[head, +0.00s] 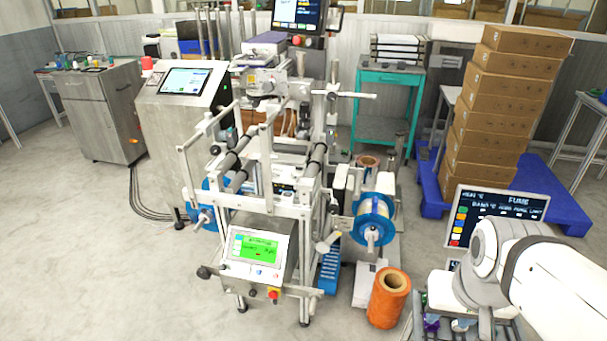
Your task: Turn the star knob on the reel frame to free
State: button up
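The reel frame (302,212) is a metal stand with dark rollers in the middle of the head view. A blue-flanged reel (358,228) sits on its right side, with a grey hub piece (371,238) at its front. A grey handle-like part (328,242) sticks out beside the reel. A black round knob (204,272) is at the lower left of the frame. I cannot tell which part is the star knob, or how it is turned. My white arm shows at the lower right, well apart from the frame; my gripper is not discernible.
An orange roll (386,305) stands on the floor at the frame's right. A dark display (490,215) is near my arm. Stacked cartons (500,110) stand on a blue pallet (432,195). A teal cart (387,120) stands behind. The floor at front left is clear.

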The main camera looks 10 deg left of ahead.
aim_at(333, 210)
jog(key=z, duration=2.1)
jog(key=k, duration=1)
jog(key=u, duration=2)
jog(key=i, duration=1)
jog(key=u, duration=0.05)
